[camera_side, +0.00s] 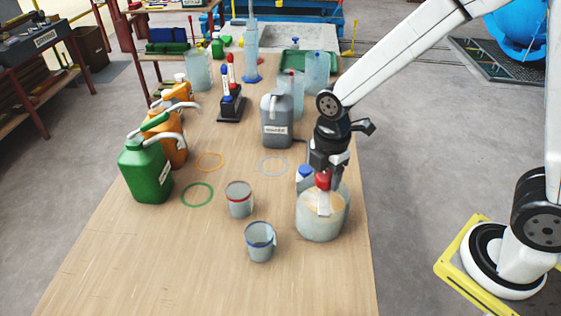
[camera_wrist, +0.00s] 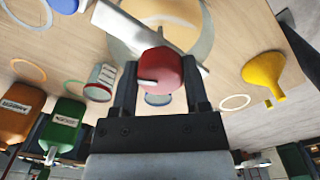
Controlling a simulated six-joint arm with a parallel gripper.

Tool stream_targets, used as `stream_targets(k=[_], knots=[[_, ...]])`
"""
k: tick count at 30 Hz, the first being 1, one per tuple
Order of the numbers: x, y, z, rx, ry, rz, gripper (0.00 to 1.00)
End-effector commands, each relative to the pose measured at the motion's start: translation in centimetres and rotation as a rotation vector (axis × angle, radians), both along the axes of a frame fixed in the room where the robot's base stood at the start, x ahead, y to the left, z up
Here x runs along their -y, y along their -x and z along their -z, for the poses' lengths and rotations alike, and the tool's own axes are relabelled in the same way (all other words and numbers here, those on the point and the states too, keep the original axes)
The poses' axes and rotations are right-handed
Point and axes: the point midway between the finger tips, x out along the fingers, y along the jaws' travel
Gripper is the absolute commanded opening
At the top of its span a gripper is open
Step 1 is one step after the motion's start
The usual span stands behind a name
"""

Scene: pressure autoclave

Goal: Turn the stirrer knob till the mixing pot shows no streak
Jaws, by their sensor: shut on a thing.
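The mixing pot (camera_side: 318,228) is a wide, translucent vessel at the table's right edge. It also shows in the wrist view (camera_wrist: 206,38), with tan-orange contents around a paler middle. I cannot tell clearly whether a streak remains. The red stirrer knob (camera_side: 322,180) sits above the pot, and a white bar (camera_wrist: 113,20) crosses the pot beneath it. The knob (camera_wrist: 160,72) has a pale mark on its left side. My gripper (camera_side: 324,174) points down over the pot, shut on the knob, one finger on each side (camera_wrist: 160,64).
A grey jug (camera_side: 282,122) stands behind the pot, and a blue-capped container (camera_side: 304,176) close behind it. A red-banded cup (camera_side: 239,201) and a blue-rimmed cup (camera_side: 260,243) stand to the left. Green (camera_side: 146,170) and orange jugs are further left. The front table is clear.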

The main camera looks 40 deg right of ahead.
Motion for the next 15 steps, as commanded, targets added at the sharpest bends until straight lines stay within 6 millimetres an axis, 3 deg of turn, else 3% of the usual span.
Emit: stream_targets(k=[15], knots=[[0.05, 0.07, -0.03, 0.002, 0.001, 0.491, 0.00]])
